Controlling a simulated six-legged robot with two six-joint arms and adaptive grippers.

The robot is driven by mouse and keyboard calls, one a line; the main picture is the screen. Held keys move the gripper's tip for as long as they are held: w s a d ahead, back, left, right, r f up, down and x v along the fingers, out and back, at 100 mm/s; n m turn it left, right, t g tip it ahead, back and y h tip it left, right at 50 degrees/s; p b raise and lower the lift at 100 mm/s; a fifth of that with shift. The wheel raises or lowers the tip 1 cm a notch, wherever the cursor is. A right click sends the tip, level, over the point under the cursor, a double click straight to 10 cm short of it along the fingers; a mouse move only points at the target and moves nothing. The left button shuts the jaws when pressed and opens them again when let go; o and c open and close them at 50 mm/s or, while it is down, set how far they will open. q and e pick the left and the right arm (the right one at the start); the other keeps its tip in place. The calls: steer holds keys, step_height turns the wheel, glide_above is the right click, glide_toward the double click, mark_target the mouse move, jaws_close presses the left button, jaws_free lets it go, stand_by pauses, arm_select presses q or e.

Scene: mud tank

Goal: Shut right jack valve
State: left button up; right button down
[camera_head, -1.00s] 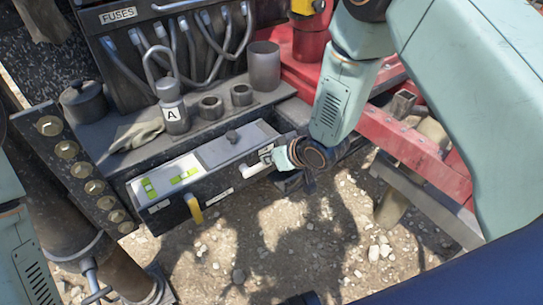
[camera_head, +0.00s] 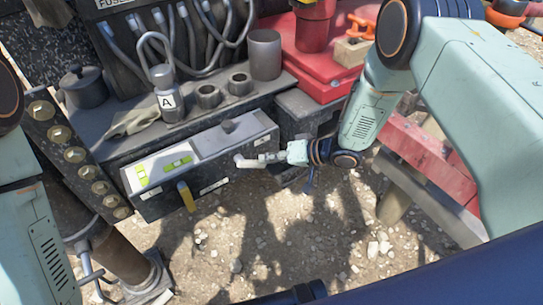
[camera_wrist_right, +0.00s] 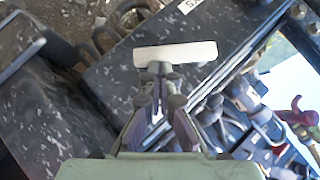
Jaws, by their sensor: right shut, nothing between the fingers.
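The right jack valve has a pale handle (camera_head: 247,162) on the front of the grey valve box (camera_head: 240,181), near its right end. In the right wrist view the handle is a white bar (camera_wrist_right: 190,52) lying crosswise just beyond the fingertips. My right gripper (camera_head: 264,158) comes in from the right and points left at the handle. In its wrist view the gripper (camera_wrist_right: 160,72) is shut and empty, its tips at the bar's lower edge; I cannot tell whether they touch. A yellow handle (camera_head: 187,196) hangs down on the box's left part. My left gripper is out of view.
Green level vials (camera_head: 178,164) lie on the box top. Behind it, a bench holds a padlock marked A (camera_head: 172,101), a grey cup (camera_head: 265,54) and a glove (camera_head: 133,121). Red steelwork (camera_head: 415,145) stands right. Gravel ground (camera_head: 275,235) is open below.

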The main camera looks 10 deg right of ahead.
steer(key=a+f+m+y+b, duration=0.1)
steer(key=y+b, duration=0.1)
steer(key=b, duration=0.1)
steer(key=f+m+y+b, duration=0.2)
steer(key=b, duration=0.1)
steer(key=s+a+f+m+y+b, duration=0.1)
steer(key=f+y+b, duration=0.1)
steer(key=b, duration=0.1)
steer(key=shift+a+m+b, duration=0.35)
steer(key=shift+m, duration=0.05)
steer(key=shift+a, duration=0.1)
stand_by(0.6)
